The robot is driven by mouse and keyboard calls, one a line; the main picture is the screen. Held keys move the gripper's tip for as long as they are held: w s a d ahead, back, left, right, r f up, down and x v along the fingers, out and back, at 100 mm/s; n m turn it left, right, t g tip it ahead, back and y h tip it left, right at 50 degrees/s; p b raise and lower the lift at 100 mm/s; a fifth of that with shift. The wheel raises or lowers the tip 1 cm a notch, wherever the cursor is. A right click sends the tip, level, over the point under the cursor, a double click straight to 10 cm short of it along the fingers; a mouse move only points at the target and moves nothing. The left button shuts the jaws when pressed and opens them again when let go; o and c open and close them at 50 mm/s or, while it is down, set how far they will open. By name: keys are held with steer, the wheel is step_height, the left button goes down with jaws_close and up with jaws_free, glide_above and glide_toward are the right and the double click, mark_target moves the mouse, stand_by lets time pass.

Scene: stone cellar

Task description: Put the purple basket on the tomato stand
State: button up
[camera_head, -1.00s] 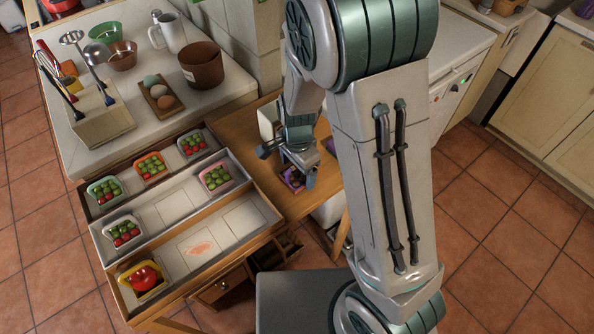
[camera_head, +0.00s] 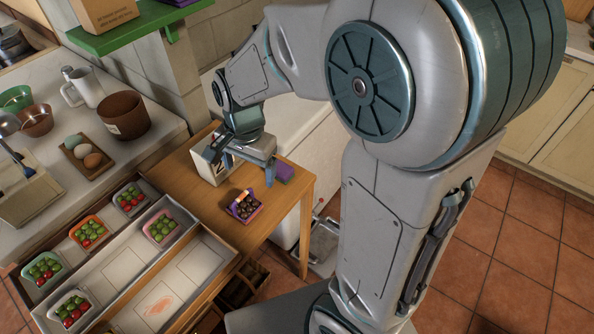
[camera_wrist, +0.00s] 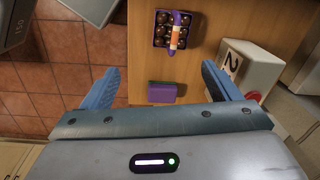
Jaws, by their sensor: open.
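The purple basket (camera_head: 246,209) sits upright on the wooden table, holding dark round items. In the wrist view the basket (camera_wrist: 158,42) shows an orange-and-white band on its purple handle (camera_wrist: 175,38). My gripper (camera_head: 248,163) is open and empty above the table, behind the basket in the head view. In the wrist view my gripper's blue fingers (camera_wrist: 162,82) are spread wide, with the basket beyond their tips. The tomato stand (camera_head: 133,262) is a stepped display at lower left. Its lower tier has a bare panel with a faint reddish picture (camera_head: 160,303).
A purple block (camera_head: 284,171) lies near the table's back right edge. A white block marked 2 (camera_wrist: 243,72) stands nearby. Several tomato baskets (camera_head: 130,198) fill parts of the stand. A counter with a brown pot (camera_head: 124,116) stands behind; a green shelf (camera_head: 140,25) is above.

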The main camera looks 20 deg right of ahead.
steer(key=s+d+r+n+t, duration=0.2)
steer(key=s+d+r+n, duration=0.5)
steer(key=s+d+n, duration=0.2)
steer(key=shift+s+t+h, duration=0.3)
steer(key=shift+s+t, duration=0.1)
steer(key=shift+s, duration=0.6)
steer(key=shift+r, duration=0.1)
steer(key=shift+c, duration=0.3)
